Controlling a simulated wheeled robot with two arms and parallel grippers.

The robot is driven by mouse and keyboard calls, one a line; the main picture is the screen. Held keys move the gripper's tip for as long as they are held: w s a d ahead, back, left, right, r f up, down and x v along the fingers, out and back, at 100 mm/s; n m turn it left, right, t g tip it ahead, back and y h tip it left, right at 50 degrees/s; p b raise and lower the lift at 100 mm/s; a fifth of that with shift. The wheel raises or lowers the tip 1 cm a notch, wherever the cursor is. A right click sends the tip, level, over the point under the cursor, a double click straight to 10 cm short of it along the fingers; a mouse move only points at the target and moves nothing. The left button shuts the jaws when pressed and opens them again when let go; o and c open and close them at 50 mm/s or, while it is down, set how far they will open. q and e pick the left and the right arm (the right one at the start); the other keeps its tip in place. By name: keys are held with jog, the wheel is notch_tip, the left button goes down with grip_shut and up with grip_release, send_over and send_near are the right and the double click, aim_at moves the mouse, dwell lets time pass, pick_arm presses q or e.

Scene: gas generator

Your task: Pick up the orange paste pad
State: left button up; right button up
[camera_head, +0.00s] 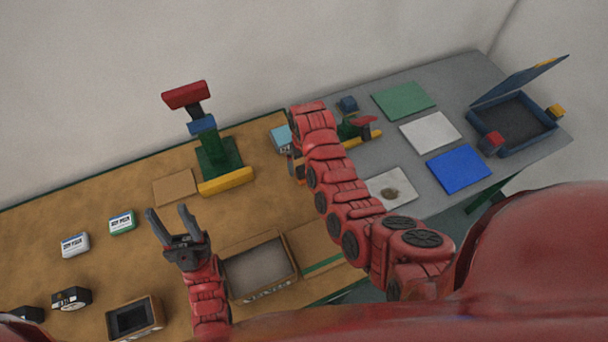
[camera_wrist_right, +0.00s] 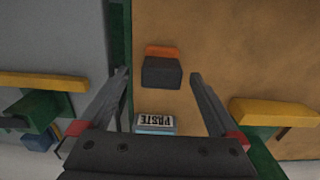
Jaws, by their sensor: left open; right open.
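In the right wrist view, a dark grey block with an orange part (camera_wrist_right: 163,51) along its far side lies on the tan table mat; it looks like the orange paste pad. My right gripper (camera_wrist_right: 158,75) is open, with its fingertips on either side of the block in the picture. I cannot tell the height gap, and I see no contact. A light blue box labelled PASTE (camera_wrist_right: 156,124) lies nearer the gripper's palm; it also shows in the head view (camera_head: 280,137). My right arm largely hides the pad in the head view. My left gripper (camera_head: 167,211) is open and empty above the mat.
A green stand with a red top (camera_head: 187,95) and a yellow foot (camera_head: 226,181) stands left of my right arm. An open cardboard box (camera_head: 258,268) lies near the front. Coloured squares and an open blue case (camera_head: 513,122) are on the grey table at right.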

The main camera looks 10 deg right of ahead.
aim_at(304, 167)
notch_tip(304, 167, down, 3)
jog(key=shift+a+f+b, duration=0.1)
jog(key=shift+b, duration=0.4)
jog(key=shift+c, duration=0.4)
jog(key=c, duration=1.4)
jog(key=shift+o, duration=0.2)
jog(key=shift+r, duration=0.25)
jog(key=r+p, duration=0.3)
jog(key=r, duration=0.1)
jog(key=shift+s, duration=0.25)
jog(key=s+p, duration=0.2)
jog(key=s, duration=0.2)
jog(key=s+p, duration=0.1)
jog(key=s, duration=0.4)
jog(key=s+a+p, duration=0.1)
jog(key=s+p, duration=0.1)
jog(key=s, duration=0.2)
jog(key=shift+s+r+p, duration=0.3)
jog(key=shift+s+p, duration=0.05)
jog(key=shift+s+r, duration=0.1)
jog(key=shift+s, duration=0.85)
